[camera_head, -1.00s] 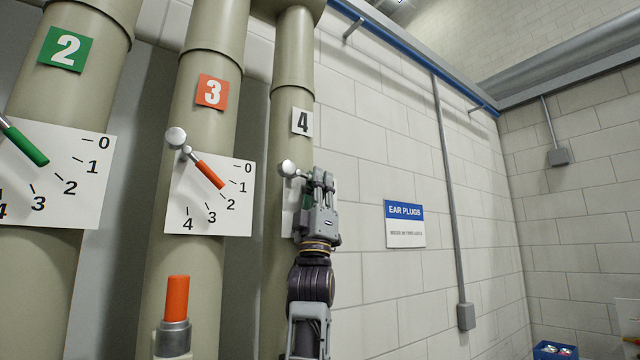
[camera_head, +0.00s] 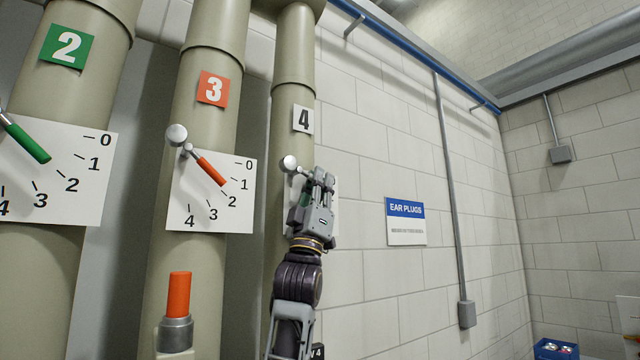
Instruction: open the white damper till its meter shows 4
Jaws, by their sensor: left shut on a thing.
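The white damper is on the rightmost pipe, under a white tag with a black 4 (camera_head: 303,119). Its round grey pivot knob (camera_head: 288,164) shows just left of my left gripper (camera_head: 322,180). My left gripper is shut on the damper's handle, which its fingers hide. The white meter plate (camera_head: 333,205) behind is mostly covered by the gripper, so its numbers cannot be read. My right gripper is not in view.
The green handle (camera_head: 28,143) is on pipe 2. An orange-topped grey fitting (camera_head: 178,308) stands below meter 3. An ear plugs sign (camera_head: 406,221) hangs on the wall to the right.

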